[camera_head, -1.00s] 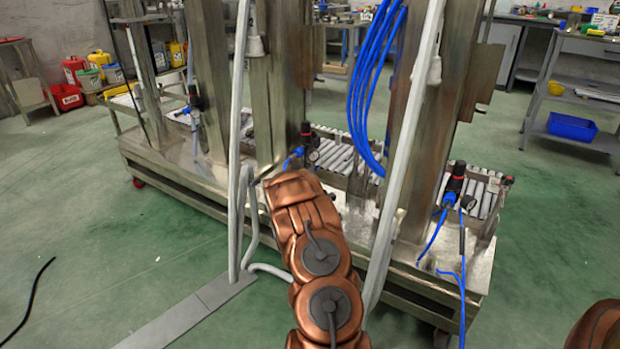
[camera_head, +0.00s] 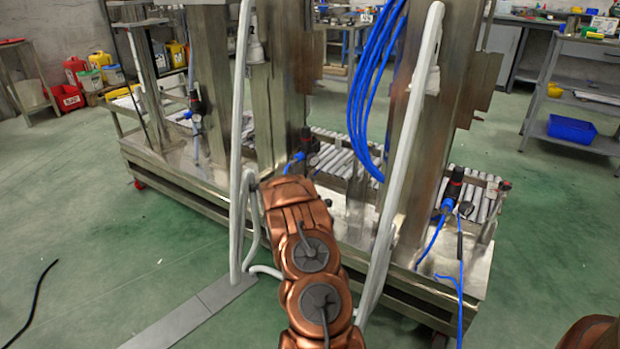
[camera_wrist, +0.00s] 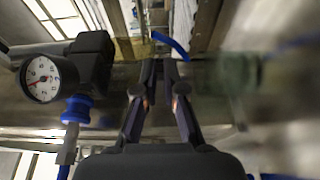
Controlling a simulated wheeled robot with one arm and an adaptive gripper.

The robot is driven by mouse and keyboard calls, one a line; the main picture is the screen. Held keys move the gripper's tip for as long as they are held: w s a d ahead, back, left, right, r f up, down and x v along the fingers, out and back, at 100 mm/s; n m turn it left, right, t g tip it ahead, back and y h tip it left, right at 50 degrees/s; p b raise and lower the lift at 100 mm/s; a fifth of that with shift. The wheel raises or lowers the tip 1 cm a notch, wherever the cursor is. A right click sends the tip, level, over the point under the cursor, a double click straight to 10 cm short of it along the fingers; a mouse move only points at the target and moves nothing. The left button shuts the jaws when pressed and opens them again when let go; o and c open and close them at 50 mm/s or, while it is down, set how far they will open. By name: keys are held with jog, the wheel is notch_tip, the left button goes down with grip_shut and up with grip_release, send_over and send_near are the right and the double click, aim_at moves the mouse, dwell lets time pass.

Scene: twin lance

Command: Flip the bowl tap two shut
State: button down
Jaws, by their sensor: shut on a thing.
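My gripper (camera_wrist: 160,68) shows in the wrist view with its two dark fingers close together and a narrow gap between them. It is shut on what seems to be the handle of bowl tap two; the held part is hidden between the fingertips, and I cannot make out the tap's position. A curved blue piece (camera_wrist: 172,45) shows just past the tips; I cannot tell whether it is a hose or part of the tap. In the head view my copper arm reaches to the steel frame and hides the gripper and the tap.
A pressure gauge (camera_wrist: 43,79) on a black regulator (camera_wrist: 91,62) with a blue fitting is left of my fingers. Steel posts (camera_head: 277,85), a white pipe (camera_head: 405,160) and hanging blue hoses (camera_head: 366,95) crowd the frame. Green floor (camera_head: 90,235) is open at left.

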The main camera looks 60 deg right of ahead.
jog(key=m+g+p, duration=0.1)
jog(key=m+g, duration=0.1)
jog(key=g, duration=0.1)
jog(key=w+a+m+g+p, duration=0.1)
jog(key=m+g, duration=0.1)
jog(key=g, duration=0.1)
jog(key=w+m+g+h+p, duration=0.1)
jog(key=g, duration=0.2)
jog(key=shift+a+f+m, duration=0.15)
jog(key=shift+f+m, duration=0.15)
jog(key=shift+m, duration=0.1)
jog(key=shift+w+g+b, duration=0.1)
jog(key=shift+g+b, duration=0.2)
jog(key=shift+b, duration=0.1)
jog(key=m+g+b, duration=0.1)
jog(key=b, duration=0.1)
jog(key=m+g+b, duration=0.1)
jog(key=b, duration=0.2)
jog(key=shift+w+a+r+y, duration=0.1)
jog(key=shift+w+r+y, duration=0.05)
jog(key=shift+w+y, duration=0.2)
jog(key=shift+w+r+g+b, duration=0.1)
jog(key=shift+r+g+b, duration=0.1)
jog(key=shift+g+b, duration=0.3)
jog(key=c, duration=1.6)
grip_release()
jog(key=shift+o, duration=0.2)
jog(key=shift+s+r+t+p, duration=0.25)
jog(key=shift+t+p, duration=0.25)
jog(key=shift+p, duration=0.8)
